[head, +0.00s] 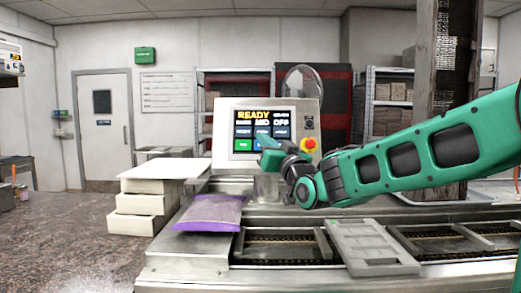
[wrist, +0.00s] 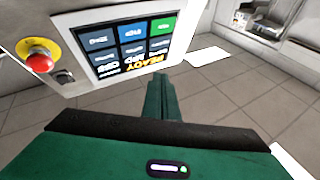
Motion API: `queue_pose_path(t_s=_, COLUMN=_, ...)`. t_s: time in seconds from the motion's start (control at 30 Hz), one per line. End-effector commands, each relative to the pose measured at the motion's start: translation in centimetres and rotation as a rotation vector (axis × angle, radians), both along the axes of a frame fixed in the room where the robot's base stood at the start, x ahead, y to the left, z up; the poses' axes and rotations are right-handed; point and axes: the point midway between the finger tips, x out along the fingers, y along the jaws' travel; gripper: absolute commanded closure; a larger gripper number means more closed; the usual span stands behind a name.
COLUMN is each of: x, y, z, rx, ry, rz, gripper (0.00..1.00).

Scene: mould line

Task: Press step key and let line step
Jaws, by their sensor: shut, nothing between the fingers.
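The control panel (head: 227,118) stands behind the line, with a lit touchscreen (head: 262,118) reading READY, MID and OFF. The screen (wrist: 130,45) appears upside down in the wrist view, with several blue keys and one green key (wrist: 162,23). The green key (head: 243,145) is at the screen's lower left in the head view. Key labels are too small to read surely, so I cannot tell which is the step key. My gripper (head: 265,141) is shut and empty in front of the screen's lower part. Its fingers (wrist: 160,80) appear apart from the screen in the wrist view.
A red emergency stop (head: 309,144) sits right of the screen. On the line (head: 280,273) lies a grey mould plate (head: 372,235) over the chains. A purple-edged bag (head: 210,213) rests at its left end, beside stacked pale blocks (head: 145,203).

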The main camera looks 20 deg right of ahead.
Motion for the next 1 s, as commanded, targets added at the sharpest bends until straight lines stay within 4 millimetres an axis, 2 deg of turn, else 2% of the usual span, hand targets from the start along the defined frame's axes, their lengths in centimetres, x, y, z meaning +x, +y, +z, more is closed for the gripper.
queue_pose_path(t_s=0.23, x=1.3, y=-0.4, z=-0.5, rx=0.0, ry=0.002, rz=-0.001, gripper=1.0)
queue_pose_path(t_s=0.7, x=6.5, y=-1.8, z=-2.4, rx=-0.001, ry=0.001, rz=-0.001, gripper=1.0)
queue_pose_path(t_s=1.0, x=8.0, y=-2.1, z=-2.9, rx=0.0, ry=0.001, rz=0.0, gripper=1.0)
